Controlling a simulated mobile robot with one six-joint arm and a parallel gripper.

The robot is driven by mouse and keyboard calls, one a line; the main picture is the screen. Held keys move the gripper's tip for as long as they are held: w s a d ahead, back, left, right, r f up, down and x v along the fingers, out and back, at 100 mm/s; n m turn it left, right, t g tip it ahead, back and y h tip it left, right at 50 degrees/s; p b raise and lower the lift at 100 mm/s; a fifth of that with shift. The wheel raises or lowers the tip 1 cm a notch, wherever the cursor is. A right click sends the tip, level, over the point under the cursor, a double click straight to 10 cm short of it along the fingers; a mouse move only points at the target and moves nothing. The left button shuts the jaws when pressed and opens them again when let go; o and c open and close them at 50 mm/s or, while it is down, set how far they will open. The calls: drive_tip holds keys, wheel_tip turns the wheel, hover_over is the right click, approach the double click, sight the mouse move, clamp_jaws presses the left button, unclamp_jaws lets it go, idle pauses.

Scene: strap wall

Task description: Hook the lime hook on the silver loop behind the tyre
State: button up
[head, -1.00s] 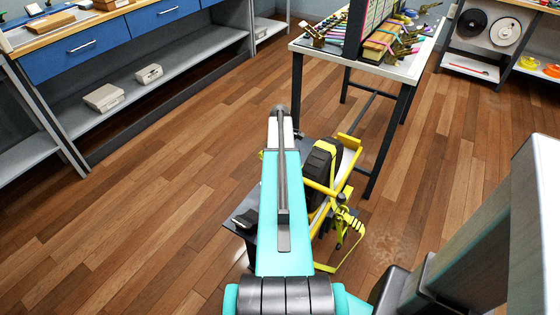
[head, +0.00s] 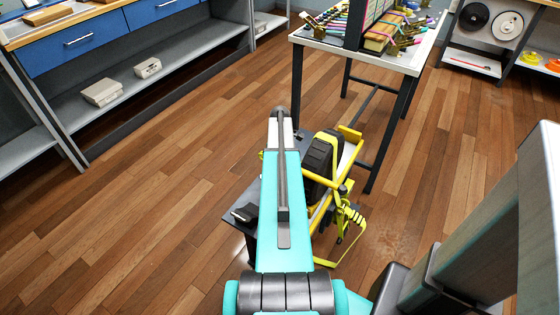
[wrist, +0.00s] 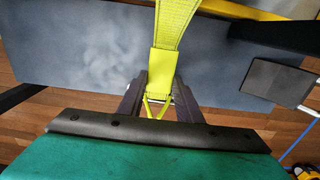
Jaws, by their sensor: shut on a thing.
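My gripper (wrist: 156,100) shows in the wrist view with its dark fingers closed on the lime hook (wrist: 155,108), a thin bent piece below the end of a lime strap (wrist: 176,25). The strap runs up out of the picture, over a grey platform. In the head view my teal arm hides the gripper and the hook. The black tyre (head: 321,158) stands on the platform just right of the arm, with a yellow frame around it. I cannot make out the silver loop in either view.
The grey platform (wrist: 75,50) has a dark block (wrist: 268,80) with a silver end at its right in the wrist view. Lime straps (head: 350,235) hang right of the arm. A white-topped table (head: 340,46) with several tools stands behind. Wooden floor (head: 150,210) is clear at left.

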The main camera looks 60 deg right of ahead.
drive_tip(key=shift+f+b, duration=0.5)
drive_tip(key=shift+f, duration=1.25)
drive_tip(key=shift+s+f, duration=0.2)
drive_tip(key=shift+s, duration=1.45)
idle(0.4)
drive_tip(key=o, duration=1.2)
wheel_tip(320, 180, up, 14)
drive_tip(key=shift+p, duration=0.45)
drive_tip(key=shift+f, duration=0.1)
